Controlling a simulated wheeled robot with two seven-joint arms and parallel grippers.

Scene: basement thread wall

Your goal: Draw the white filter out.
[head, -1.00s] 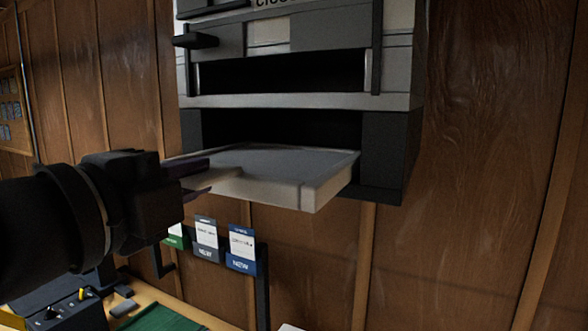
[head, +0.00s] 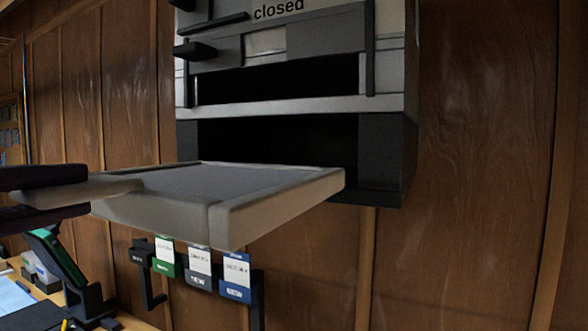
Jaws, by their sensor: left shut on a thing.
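The white filter (head: 170,212) is a flat, pale slab with a raised rim and a grey top. It sticks far out of the lower dark slot of the wall unit (head: 384,150), and its back end is still at the slot opening. A pale tab (head: 112,187) stands out at its left front. My left gripper (head: 75,192) is at the left edge of the head view, its two dark fingers shut on this tab from above and below. My right gripper is not in view.
The unit hangs on a wood-panelled wall (head: 480,160) and bears the word "closed". Dark handles (head: 195,51) stick out at its upper left. Below the filter hang several labelled cards (head: 200,262) on a dark rack. A bench with a dark stand (head: 88,298) is at lower left.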

